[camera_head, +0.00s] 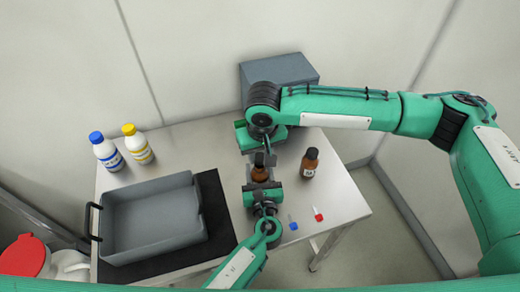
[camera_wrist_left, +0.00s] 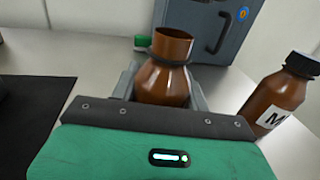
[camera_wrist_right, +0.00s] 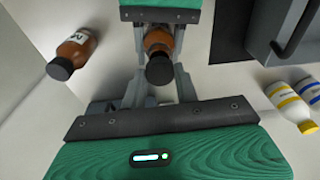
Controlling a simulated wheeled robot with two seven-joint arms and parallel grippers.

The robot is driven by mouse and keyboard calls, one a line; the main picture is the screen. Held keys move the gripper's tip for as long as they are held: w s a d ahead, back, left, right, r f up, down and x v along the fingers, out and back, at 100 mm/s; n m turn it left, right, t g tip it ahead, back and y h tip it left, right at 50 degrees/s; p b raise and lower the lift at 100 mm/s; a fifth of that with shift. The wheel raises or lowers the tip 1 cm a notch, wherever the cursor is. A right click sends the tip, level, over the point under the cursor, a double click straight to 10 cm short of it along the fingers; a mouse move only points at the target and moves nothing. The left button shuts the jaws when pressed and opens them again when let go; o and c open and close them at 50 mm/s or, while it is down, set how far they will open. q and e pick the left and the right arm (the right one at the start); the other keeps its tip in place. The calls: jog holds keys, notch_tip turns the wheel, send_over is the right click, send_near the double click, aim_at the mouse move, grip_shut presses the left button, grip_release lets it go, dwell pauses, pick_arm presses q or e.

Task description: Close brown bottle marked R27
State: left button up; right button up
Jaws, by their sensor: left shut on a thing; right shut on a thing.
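A brown bottle (camera_head: 259,174) stands upright at the middle right of the table. In the left wrist view its neck is open and uncapped (camera_wrist_left: 168,72). My left gripper (camera_head: 262,184) is shut around its body from the front. My right gripper (camera_head: 259,158) points down above the bottle and is shut on a black cap (camera_wrist_right: 159,69). In the right wrist view the cap lies over the bottle; the exact gap to the neck cannot be told. The held bottle's label is hidden, so R27 cannot be read.
A second brown bottle (camera_head: 309,163), black-capped and labelled with an M, stands close on the right. Blue (camera_head: 293,222) and red (camera_head: 318,214) small items lie in front. A grey tray (camera_head: 119,249) on a black mat, two white bottles and a grey box (camera_head: 285,70) stand around.

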aim_at(258, 157)
dwell(0.5)
jog(key=shift+f, duration=0.95)
jog(key=shift+f, duration=0.55)
jog(key=m, duration=0.3)
jog(key=shift+a+m, duration=0.1)
jog(key=shift+m, duration=0.2)
jog(key=m, duration=0.3)
jog(key=shift+m+h, duration=0.4)
jog(key=m, duration=0.5)
jog(key=shift+a+m+h, duration=0.15)
jog(key=shift+m+h, duration=0.15)
jog(key=shift+m, duration=0.1)
jog(key=m+g, duration=0.1)
jog(key=m, duration=0.4)
jog(key=shift+w+m, duration=0.1)
jog(key=shift+m, duration=0.3)
jog(key=m, duration=0.3)
jog(key=shift+w+m, duration=0.1)
jog(key=shift+m, duration=0.3)
